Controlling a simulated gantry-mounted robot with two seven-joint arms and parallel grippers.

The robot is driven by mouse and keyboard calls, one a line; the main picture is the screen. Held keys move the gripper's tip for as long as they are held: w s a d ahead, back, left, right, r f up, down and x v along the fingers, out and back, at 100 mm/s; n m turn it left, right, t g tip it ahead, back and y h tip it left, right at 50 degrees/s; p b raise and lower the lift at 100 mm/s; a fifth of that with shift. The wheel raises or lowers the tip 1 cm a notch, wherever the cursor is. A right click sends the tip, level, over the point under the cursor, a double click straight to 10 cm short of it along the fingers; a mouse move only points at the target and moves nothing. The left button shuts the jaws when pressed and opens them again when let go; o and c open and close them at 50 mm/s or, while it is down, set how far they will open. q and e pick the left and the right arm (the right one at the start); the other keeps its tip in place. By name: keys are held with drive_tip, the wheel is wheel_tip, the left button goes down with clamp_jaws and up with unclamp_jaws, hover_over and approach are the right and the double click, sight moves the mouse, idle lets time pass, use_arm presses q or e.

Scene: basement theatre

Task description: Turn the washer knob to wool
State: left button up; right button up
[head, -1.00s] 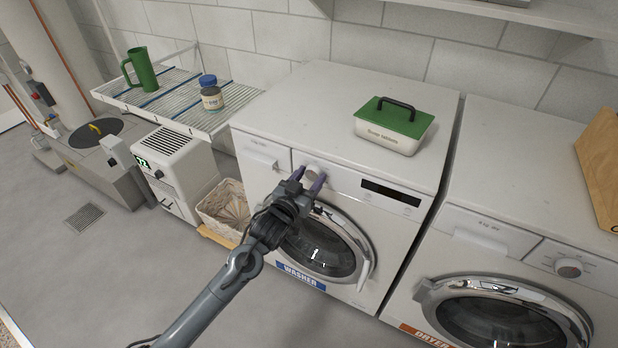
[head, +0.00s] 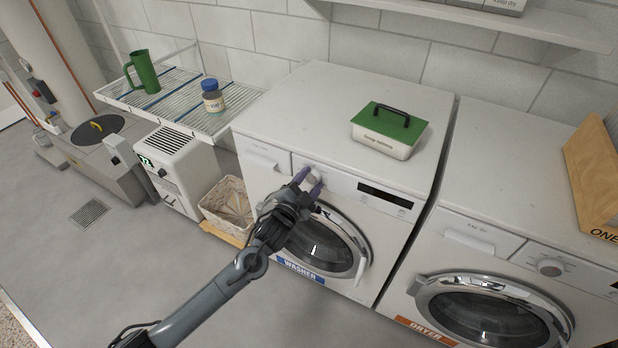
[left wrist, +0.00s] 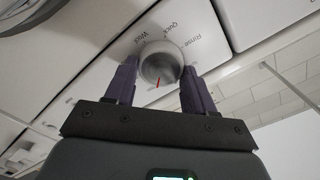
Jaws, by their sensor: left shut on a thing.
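The washer (head: 350,105) is a white front-loader with a blue WASHER label. Its round white knob (left wrist: 160,62) sits on the front panel; it also shows in the head view (head: 314,178). My left gripper (head: 309,181) has its two purple fingers on either side of the knob and is shut on it, also in the left wrist view (left wrist: 160,80). In the wrist view, the words Wool, Quick and Rinse arc around the knob's upper side. A red mark shows at the knob's lower side, away from these words. Other labels are hidden. My right gripper is not in view.
The washer's round door (head: 318,247) lies below my gripper. A dryer (head: 475,225) stands to the right. A green-lidded box (head: 388,130) sits on the washer. A wire rack (head: 180,98) with a green jug (head: 143,72) and jar (head: 212,96) is at left, above a basket (head: 228,205).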

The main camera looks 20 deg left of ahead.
use_arm(q)
drive_tip(key=m+p, duration=0.1)
drive_tip(key=m, duration=0.2)
drive_tip(key=shift+m, duration=0.4)
drive_tip(key=m+p, duration=0.1)
drive_tip(key=m, duration=0.2)
drive_tip(key=shift+m+p, duration=0.3)
drive_tip(key=m+p, duration=0.1)
drive_tip(key=m, duration=0.2)
drive_tip(key=shift+f+m, duration=0.15)
drive_tip(key=shift+m, duration=0.25)
drive_tip(key=m+p, duration=0.1)
drive_tip(key=m, duration=0.3)
drive_tip(key=shift+f, duration=0.1)
drive_tip(key=m+p, duration=0.2)
drive_tip(key=m, duration=0.3)
drive_tip(key=shift+a+m, duration=0.1)
drive_tip(key=shift+m, duration=0.3)
drive_tip(key=m+p, duration=0.1)
drive_tip(key=m, duration=0.1)
drive_tip(key=m+p, duration=0.1)
drive_tip(key=m, duration=0.2)
drive_tip(key=shift+a+f, duration=0.1)
drive_tip(key=shift+f, duration=0.1)
drive_tip(key=shift+m, duration=0.3)
